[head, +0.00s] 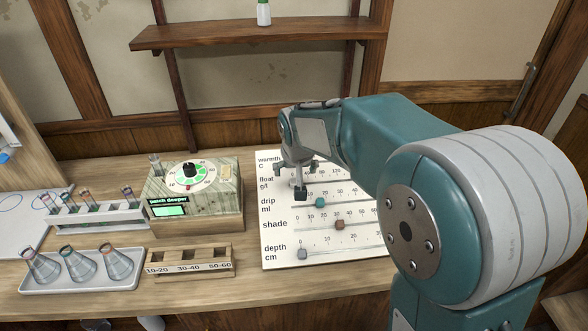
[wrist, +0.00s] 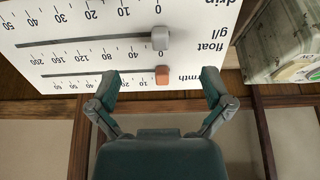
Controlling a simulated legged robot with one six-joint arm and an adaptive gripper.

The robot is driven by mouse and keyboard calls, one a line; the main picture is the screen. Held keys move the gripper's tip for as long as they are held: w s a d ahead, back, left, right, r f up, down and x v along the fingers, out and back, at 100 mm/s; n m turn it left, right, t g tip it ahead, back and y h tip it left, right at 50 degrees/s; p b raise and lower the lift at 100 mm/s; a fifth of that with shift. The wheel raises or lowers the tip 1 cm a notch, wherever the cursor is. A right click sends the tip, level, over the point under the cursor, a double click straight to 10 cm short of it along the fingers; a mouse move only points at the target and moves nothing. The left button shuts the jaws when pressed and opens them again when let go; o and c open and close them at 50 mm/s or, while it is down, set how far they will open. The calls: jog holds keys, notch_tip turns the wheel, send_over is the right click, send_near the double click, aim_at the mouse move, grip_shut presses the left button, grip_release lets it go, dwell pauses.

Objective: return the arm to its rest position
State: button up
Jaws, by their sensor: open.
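My arm reaches from the right over a white slider board (head: 281,240) lying on the bench. My gripper (head: 297,168) hangs over the board's upper left part. In the wrist view its two fingers are spread apart with nothing held between them (wrist: 160,92). An orange slider knob (wrist: 162,75) on the warmth row shows in the gap between the fingertips, near the zero mark. A grey knob (wrist: 160,39) on the float row lies just beyond. I cannot tell whether a fingertip touches the board.
A control box with a dial (head: 196,212) stands left of the board. In front of it is a wooden slotted holder (head: 188,277). A tray of flasks (head: 80,285) and a tube rack (head: 98,219) are further left. A wall shelf (head: 250,33) with a bottle (head: 263,14) is above.

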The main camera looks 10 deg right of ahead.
jog(key=s+d+r, duration=0.2)
jog(key=s, duration=0.7)
jog(key=s+d+r, duration=0.2)
jog(key=s+d, duration=0.1)
jog(key=s, duration=0.6)
jog(key=s+d+r, duration=0.2)
jog(key=s+d, duration=0.1)
jog(key=s, duration=0.7)
jog(key=shift+t, duration=0.4)
